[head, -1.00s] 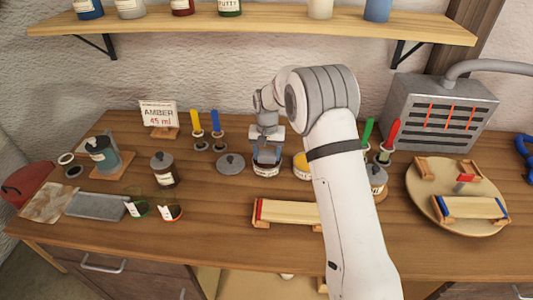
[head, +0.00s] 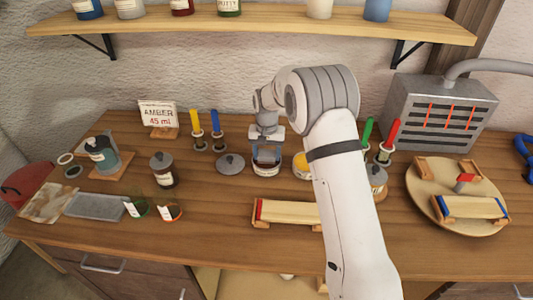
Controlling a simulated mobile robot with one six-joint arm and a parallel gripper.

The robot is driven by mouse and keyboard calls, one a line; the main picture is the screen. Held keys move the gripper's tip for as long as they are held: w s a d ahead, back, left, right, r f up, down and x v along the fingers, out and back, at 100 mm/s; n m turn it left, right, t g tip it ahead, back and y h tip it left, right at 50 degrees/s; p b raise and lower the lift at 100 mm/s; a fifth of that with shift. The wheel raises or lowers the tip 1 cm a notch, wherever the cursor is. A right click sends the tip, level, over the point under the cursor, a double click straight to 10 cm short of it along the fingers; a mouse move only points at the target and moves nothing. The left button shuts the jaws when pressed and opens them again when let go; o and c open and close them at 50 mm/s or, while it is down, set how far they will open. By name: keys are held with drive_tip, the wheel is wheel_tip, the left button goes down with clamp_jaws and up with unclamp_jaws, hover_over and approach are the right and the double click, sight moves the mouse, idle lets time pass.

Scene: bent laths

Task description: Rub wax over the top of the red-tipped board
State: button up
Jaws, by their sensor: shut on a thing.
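The red-tipped board (head: 290,212) is a pale lath with a red left end, resting on a low wooden stand near the front of the bench. My arm hides its right end. My gripper (head: 267,152) points down behind the board, over a dark jar with a white label (head: 266,169). Its fingers are shut around the jar's upper part, as far as I can tell. The jar seems to stand on the bench. A yellow-topped tin (head: 301,165), possibly the wax, is just right of it, partly hidden by my arm.
A loose grey lid (head: 231,163) lies left of the gripper. A blue-tipped board (head: 468,207) sits on a round turntable (head: 483,184) at right. A lidded jar (head: 163,170), two glasses and a grey tray (head: 96,206) stand at left. A grey heater (head: 440,112) is behind.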

sight(266, 153)
drive_tip(key=shift+r+p, duration=1.8)
drive_tip(key=shift+r, duration=1.7)
drive_tip(key=shift+f, duration=0.1)
